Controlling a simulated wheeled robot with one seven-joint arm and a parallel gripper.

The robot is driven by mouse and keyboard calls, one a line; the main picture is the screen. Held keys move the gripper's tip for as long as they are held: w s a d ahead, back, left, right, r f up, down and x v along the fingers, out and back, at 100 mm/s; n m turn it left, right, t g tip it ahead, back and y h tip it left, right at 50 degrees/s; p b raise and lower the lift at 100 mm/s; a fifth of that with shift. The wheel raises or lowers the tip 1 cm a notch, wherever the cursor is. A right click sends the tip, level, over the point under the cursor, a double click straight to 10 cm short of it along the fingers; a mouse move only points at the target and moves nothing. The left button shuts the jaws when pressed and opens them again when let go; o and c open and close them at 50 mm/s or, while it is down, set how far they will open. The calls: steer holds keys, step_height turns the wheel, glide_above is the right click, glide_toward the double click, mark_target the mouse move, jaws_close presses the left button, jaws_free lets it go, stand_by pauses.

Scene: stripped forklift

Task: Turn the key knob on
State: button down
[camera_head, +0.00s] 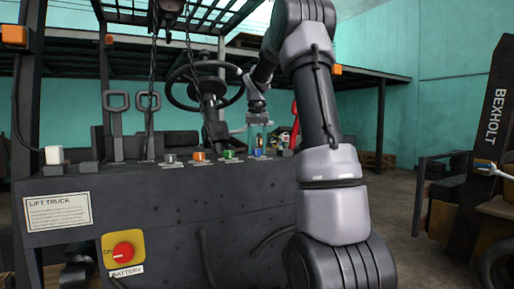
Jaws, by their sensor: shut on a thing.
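A row of small coloured knobs sits on top of the dark lift truck panel: a grey knob (169,158), an orange knob (199,156), a green knob (229,154) and a blue knob (257,153). No label shows which is the key knob. My gripper (258,147) points down at the right end of the row, its fingers shut on the blue knob. The knob's turn angle is too small to read.
A steering wheel (204,86) stands behind the panel, left of my gripper. A hanging chain (151,90) and levers (116,103) are left. A red lever (295,124) is close right. A red battery switch (123,251) is on the front face.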

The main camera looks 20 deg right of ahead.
steer(key=shift+m, duration=2.3)
steer(key=shift+c, duration=1.8)
jaws_free()
step_height(320, 180, up, 11)
steer(key=shift+f, duration=0.1)
